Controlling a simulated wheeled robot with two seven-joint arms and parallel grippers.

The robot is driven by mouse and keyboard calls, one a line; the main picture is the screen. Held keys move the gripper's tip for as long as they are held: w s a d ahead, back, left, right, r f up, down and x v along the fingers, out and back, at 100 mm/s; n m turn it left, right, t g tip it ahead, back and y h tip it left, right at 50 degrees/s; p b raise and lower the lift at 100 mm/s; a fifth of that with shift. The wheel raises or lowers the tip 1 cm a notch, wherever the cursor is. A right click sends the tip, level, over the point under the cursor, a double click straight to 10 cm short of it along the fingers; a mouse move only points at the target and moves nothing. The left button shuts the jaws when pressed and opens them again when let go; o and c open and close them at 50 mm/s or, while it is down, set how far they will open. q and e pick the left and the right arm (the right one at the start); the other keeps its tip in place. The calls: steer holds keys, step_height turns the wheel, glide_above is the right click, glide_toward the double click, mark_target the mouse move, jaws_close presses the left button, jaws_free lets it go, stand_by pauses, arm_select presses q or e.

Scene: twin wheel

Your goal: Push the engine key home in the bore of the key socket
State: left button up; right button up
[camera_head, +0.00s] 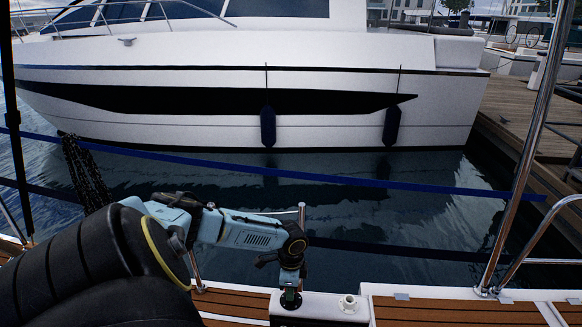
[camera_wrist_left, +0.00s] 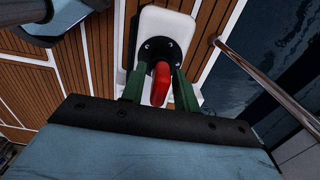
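The red engine key (camera_wrist_left: 159,85) shows in the left wrist view, its far end over the dark round key socket (camera_wrist_left: 153,49) on a white post top. How deep it sits in the bore is hidden. My left gripper (camera_wrist_left: 160,78) has one green finger on each side of the key, with a narrow gap visible beside it, so it looks open around the key. In the head view my left gripper (camera_head: 291,290) points down at the socket (camera_head: 291,300), and the key is not clear there. My right gripper is not in view.
A white pedestal (camera_head: 320,307) carries the socket and a small white fitting (camera_head: 348,303) to its right. Wooden deck (camera_head: 430,311) lies on both sides. Steel rails (camera_head: 530,140) stand at right. Water and a moored white boat (camera_head: 250,80) lie beyond.

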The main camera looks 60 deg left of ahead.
arm_select(q)
steer(key=shift+o, duration=0.6)
step_height(320, 180, up, 14)
steer(key=shift+f, duration=0.25)
stand_by(0.5)
